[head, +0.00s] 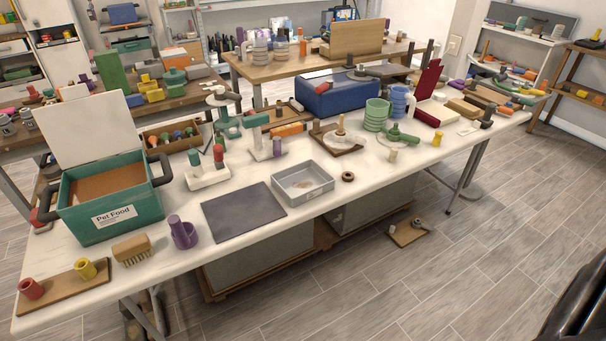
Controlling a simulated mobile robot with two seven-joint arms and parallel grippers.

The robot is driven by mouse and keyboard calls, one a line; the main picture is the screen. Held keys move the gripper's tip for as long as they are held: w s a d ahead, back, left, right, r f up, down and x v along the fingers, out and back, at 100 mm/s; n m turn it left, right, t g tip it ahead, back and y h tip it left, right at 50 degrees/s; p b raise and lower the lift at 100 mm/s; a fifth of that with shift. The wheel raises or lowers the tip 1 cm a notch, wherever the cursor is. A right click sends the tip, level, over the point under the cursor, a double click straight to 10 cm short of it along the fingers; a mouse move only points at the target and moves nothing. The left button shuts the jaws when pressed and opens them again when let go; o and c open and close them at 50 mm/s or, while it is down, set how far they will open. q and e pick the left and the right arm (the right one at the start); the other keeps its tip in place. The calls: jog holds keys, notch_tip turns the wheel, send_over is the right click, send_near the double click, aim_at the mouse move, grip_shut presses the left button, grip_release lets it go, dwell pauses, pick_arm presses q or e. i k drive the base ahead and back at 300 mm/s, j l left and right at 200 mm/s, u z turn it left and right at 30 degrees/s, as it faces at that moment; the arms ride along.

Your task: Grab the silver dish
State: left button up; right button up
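The silver dish (304,192) is a grey rectangular open tray with raised walls. It sits upright near the front edge of the long white table (350,192), about mid-length. A small brownish patch shows on its floor; I cannot tell what it is. Neither of my grippers can be made out in the head view, and nothing is holding the dish.
A flat dark grey plate (243,212) lies just left of the dish, and a small brown ring (348,177) lies just right. A green Pet Food bin (112,207) with a raised lid stands far left. A blue box (345,97) stands behind.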

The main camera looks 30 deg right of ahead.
aim_at(297, 184)
jog(key=i+l, duration=0.1)
jog(key=l, duration=0.3)
jog(key=i+l, duration=0.1)
jog(key=l, duration=0.3)
jog(key=i+l, duration=0.1)
jog(key=l, duration=0.75)
jog(key=i+u, duration=0.05)
jog(key=i, duration=0.05)
